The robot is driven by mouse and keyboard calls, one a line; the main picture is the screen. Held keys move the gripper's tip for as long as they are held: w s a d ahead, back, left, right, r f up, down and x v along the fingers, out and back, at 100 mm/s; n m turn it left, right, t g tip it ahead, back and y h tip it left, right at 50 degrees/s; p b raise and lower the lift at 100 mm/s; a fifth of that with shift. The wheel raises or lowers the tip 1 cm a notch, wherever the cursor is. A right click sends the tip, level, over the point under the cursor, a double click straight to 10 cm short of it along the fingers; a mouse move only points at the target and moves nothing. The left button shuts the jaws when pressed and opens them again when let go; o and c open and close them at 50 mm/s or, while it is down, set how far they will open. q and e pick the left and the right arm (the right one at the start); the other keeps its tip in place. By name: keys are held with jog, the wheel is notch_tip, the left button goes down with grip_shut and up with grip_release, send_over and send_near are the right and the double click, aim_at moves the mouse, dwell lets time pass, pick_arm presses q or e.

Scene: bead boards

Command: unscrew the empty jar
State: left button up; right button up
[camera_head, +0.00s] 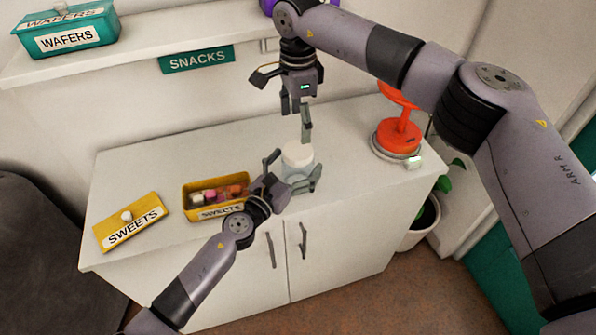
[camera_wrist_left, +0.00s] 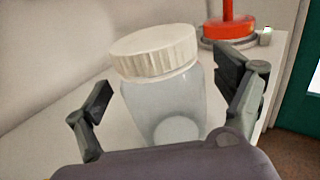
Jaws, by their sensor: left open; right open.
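The empty jar (camera_head: 301,172) is clear, with a white ribbed lid (camera_head: 298,155) on top, and stands upright on the white cabinet top. In the left wrist view the jar (camera_wrist_left: 168,105) and its lid (camera_wrist_left: 153,50) are upright between my fingers. My left gripper (camera_head: 292,172) is open around the jar's body, a finger on each side; the wrist view shows gaps beside the jar. My right gripper (camera_head: 303,122) is open and empty, pointing down above the lid. Its lower finger hangs close to the lid; whether it touches I cannot tell.
An open yellow SWEETS box (camera_head: 188,207) with several sweets stands left of the jar, its yellow lid (camera_head: 131,222) farther left. A red scale-like stand (camera_head: 399,135) is at the right. A teal WAFERS box (camera_head: 68,37) sits on the shelf above (camera_head: 125,55). The back left cabinet top is clear.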

pick_arm(q)
jog(key=shift+w+d, duration=0.45)
jog(key=shift+w, duration=0.15)
jog(key=shift+c, duration=0.4)
